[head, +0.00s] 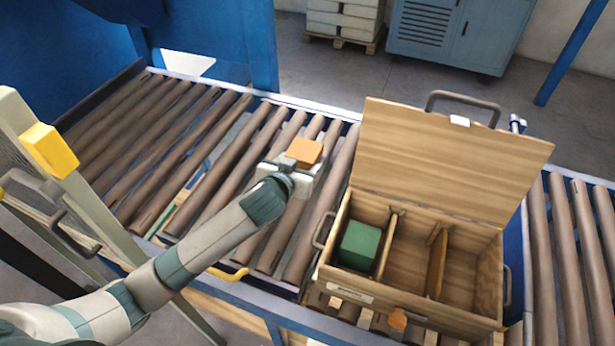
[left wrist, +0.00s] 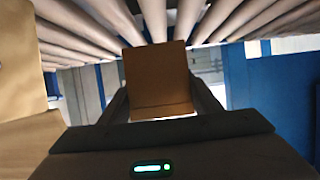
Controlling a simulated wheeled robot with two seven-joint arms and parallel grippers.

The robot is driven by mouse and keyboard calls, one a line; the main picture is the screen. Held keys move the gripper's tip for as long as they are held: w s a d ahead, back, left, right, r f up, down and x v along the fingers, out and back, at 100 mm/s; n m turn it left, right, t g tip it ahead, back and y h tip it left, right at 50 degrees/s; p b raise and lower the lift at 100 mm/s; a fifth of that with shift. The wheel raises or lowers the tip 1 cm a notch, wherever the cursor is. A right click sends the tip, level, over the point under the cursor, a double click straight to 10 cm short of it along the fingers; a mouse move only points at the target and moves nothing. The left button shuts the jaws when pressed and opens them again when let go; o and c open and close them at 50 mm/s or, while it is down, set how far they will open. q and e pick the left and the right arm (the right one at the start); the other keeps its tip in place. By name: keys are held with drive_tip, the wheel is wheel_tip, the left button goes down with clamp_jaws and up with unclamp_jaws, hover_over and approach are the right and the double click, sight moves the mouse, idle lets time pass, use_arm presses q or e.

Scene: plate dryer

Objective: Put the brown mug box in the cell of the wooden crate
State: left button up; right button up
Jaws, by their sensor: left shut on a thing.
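The brown mug box (head: 304,151) is a small orange-brown cube. My left gripper (head: 297,164) is shut on it and holds it above the roller conveyor, left of the crate. In the left wrist view the brown mug box (left wrist: 158,80) sits between the two fingers of the left gripper (left wrist: 160,100). The wooden crate (head: 410,308) stands open on the conveyor at the right, with its lid raised at the back. Dividers split it into cells. A green box (head: 360,244) lies in the left cell; the middle and right cells look empty. My right gripper is not in view.
The crate's raised lid (head: 440,160) and side handle (head: 323,230) stand close to the right of my left gripper. Conveyor rollers (head: 200,140) run left, with bare rollers there. A post with a yellow block (head: 50,150) stands at the left.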

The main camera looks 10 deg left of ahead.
use_arm(q)
drive_tip(key=shift+f, duration=1.45)
wheel_tip(320, 180, down, 3)
drive_tip(key=shift+f+p, duration=0.2)
drive_tip(key=shift+p, duration=0.2)
drive_tip(key=shift+f, duration=0.2)
drive_tip(key=shift+f, duration=0.1)
drive_tip(key=o, duration=1.3)
